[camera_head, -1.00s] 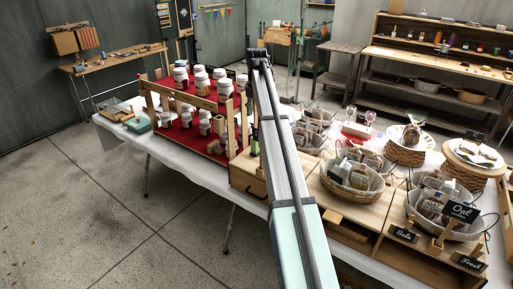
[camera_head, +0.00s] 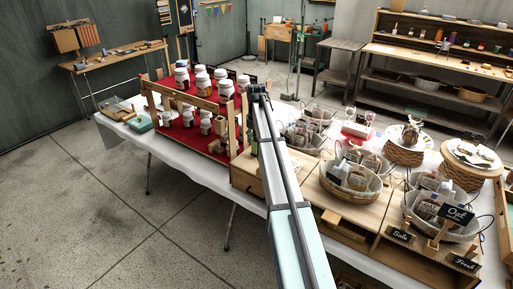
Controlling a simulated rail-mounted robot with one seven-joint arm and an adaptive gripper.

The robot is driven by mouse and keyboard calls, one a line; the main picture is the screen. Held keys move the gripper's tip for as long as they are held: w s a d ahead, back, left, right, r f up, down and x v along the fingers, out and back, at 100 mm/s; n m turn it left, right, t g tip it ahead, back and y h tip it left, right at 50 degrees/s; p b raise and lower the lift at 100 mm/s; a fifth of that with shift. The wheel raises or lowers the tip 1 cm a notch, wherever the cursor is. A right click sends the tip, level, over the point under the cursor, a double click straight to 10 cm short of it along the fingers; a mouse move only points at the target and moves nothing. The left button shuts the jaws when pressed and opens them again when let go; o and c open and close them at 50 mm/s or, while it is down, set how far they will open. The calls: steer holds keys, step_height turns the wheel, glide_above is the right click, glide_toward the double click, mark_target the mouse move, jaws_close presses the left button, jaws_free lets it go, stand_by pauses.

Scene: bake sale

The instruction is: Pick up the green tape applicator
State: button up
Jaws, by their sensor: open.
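I cannot make out the green tape applicator with certainty. A small teal block (camera_head: 140,123) lies at the left end of the white-covered table, too small to identify. A small dark greenish item stands by the right end of the jar rack, partly behind my arm, and its kind is unclear. My arm runs up the middle of the view from the bottom edge, and its dark far end is just right of the jar rack. My gripper does not show.
A wooden rack (camera_head: 232,132) with white-lidded jars on red shelves stands on the table (camera_head: 190,165). Baskets of packaged goods (camera_head: 350,180), round woven stands (camera_head: 403,155) and signs crowd the right side. Open concrete floor (camera_head: 90,215) lies at left front.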

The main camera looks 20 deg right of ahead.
steer(key=shift+f, duration=0.85)
jaws_close()
steer(key=shift+r, duration=0.2)
step_height(320, 180, up, 20)
steer(key=b, duration=0.3)
steer(key=shift+f, duration=0.15)
